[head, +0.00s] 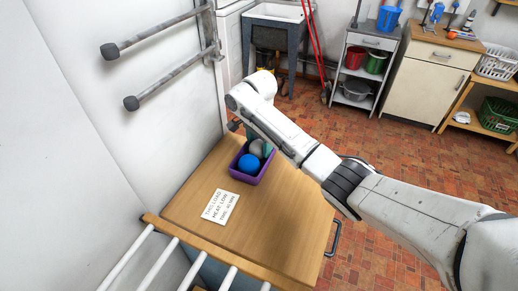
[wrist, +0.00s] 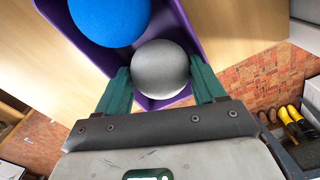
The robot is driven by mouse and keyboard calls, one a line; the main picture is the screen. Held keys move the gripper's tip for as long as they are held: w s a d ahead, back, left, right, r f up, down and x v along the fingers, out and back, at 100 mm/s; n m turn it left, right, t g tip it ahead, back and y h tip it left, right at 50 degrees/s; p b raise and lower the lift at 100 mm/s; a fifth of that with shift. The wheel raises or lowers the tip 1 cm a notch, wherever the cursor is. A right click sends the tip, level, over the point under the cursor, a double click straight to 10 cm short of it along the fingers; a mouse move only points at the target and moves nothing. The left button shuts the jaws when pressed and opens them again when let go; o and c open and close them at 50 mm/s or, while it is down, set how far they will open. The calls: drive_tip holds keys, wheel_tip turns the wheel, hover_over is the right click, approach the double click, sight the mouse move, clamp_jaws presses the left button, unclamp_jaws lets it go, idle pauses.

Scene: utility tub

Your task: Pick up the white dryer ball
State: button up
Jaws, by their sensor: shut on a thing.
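The white dryer ball (wrist: 160,68), pale grey and speckled in this light, sits between the two green fingers of my gripper (wrist: 158,66) in the wrist view. The fingers press on it from both sides. In the head view the ball (head: 257,147) shows at the far end of a purple tub (head: 232,171), partly hidden by my arm. The ball is in or just over the tub; whether it touches the bottom I cannot tell.
A blue ball (head: 249,163) lies in the tub beside the white one. The tub stands on a wooden top (head: 285,225) with a written card (head: 221,206) in front. A white wall is on the left, a white rail at the near edge. Wood to the right is clear.

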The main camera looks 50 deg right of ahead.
drive_tip(key=shift+s+a+f, duration=0.15)
drive_tip(key=shift+s+f, duration=0.05)
drive_tip(key=shift+f, duration=0.2)
drive_tip(key=shift+r, duration=0.4)
wheel_tip(320, 180, up, 2)
drive_tip(key=shift+w+r+b, duration=0.15)
drive_tip(key=shift+r+b, duration=0.1)
drive_tip(key=shift+b, duration=0.15)
drive_tip(key=s+r+p, duration=0.1)
drive_tip(key=r+p, duration=0.1)
drive_tip(key=s+r, duration=0.1)
drive_tip(key=r, duration=0.1)
drive_tip(key=shift+s+p, duration=0.35)
drive_tip(key=shift+p, duration=0.05)
drive_tip(key=s+r+p, duration=0.6)
drive_tip(key=s, duration=0.5)
drive_tip(key=shift+a+p, duration=0.3)
drive_tip(key=shift+p, duration=0.1)
drive_tip(key=shift+s+r, duration=0.1)
